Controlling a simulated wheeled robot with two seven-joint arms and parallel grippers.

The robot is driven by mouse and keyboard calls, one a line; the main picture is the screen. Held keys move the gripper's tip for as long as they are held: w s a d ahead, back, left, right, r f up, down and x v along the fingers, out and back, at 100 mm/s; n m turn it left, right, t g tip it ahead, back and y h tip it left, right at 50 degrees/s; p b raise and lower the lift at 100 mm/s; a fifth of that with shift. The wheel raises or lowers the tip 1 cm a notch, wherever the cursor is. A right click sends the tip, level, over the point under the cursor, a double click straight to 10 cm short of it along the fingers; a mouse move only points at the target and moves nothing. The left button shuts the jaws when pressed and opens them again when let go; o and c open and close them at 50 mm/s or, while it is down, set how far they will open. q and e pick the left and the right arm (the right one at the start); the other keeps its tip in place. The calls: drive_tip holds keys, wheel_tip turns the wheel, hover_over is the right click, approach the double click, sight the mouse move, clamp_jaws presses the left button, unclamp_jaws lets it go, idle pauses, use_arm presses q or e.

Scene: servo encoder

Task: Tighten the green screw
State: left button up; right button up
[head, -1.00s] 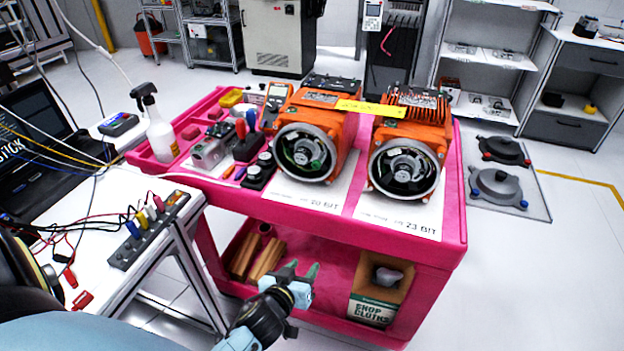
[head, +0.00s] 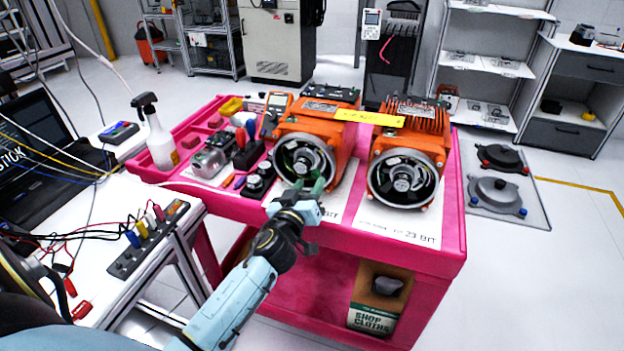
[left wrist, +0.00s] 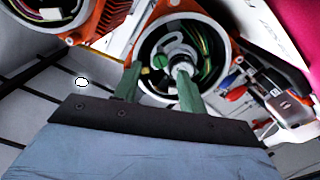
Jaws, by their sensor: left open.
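The left orange servo motor (head: 318,118) stands on the pink cart, its round open end facing me. In the left wrist view the open housing (left wrist: 222,28) shows a pale central shaft, wires and a small green screw head (left wrist: 159,62) left of the shaft. My left gripper (head: 308,184) is just in front of this opening, with its green fingers apart. In the left wrist view the open fingers (left wrist: 157,76) overlap the lower part of the opening, one on each side of the screw. I cannot tell whether they touch anything. My right gripper is not in view.
A second orange motor (head: 412,140) stands close on the right. Tools, a multimeter (head: 274,112) and a spray bottle (head: 158,135) crowd the cart's left side. A white bench with a terminal strip (head: 150,240) is at left. A shop cloths box (head: 376,305) is on the lower shelf.

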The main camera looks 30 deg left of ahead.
sight(316, 174)
use_arm(q)
drive_tip(key=shift+x, duration=1.5)
clamp_jaws()
